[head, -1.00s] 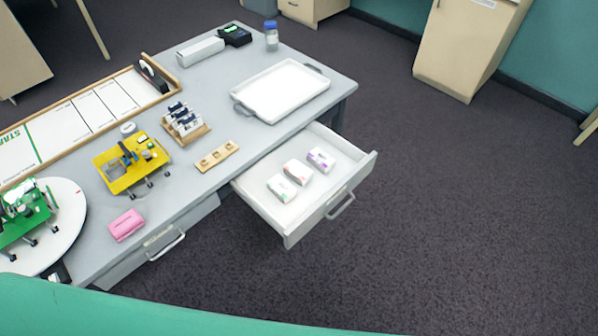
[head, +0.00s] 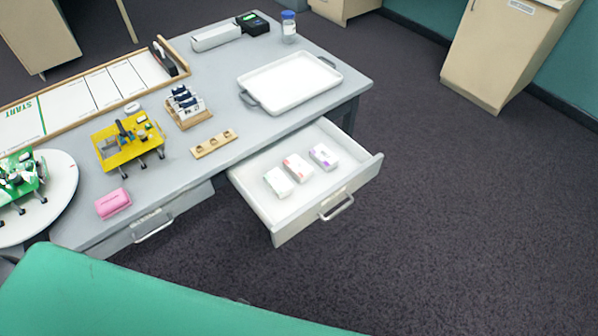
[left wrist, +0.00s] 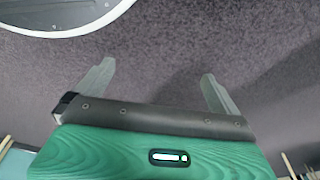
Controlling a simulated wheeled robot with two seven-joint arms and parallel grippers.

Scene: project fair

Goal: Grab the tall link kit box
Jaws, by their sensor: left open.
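Three small white boxes lie in the open drawer (head: 262,205) in the head view: one with green marks (head: 278,181), one with red marks (head: 298,168), one with purple marks (head: 323,156). I cannot tell which of them, if any, is the tall link kit box; their labels are too small to read. My left gripper (left wrist: 158,85) shows in the left wrist view, its two fingers apart with nothing between them, above the dark floor. Neither gripper shows in the head view.
The grey desk (head: 225,105) carries a white tray (head: 290,84), a yellow wheeled model (head: 128,141), a pink block (head: 113,203), a wooden strip (head: 214,144) and a white round turntable (head: 58,190). The drawer juts out over the floor. Carpet at right is clear.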

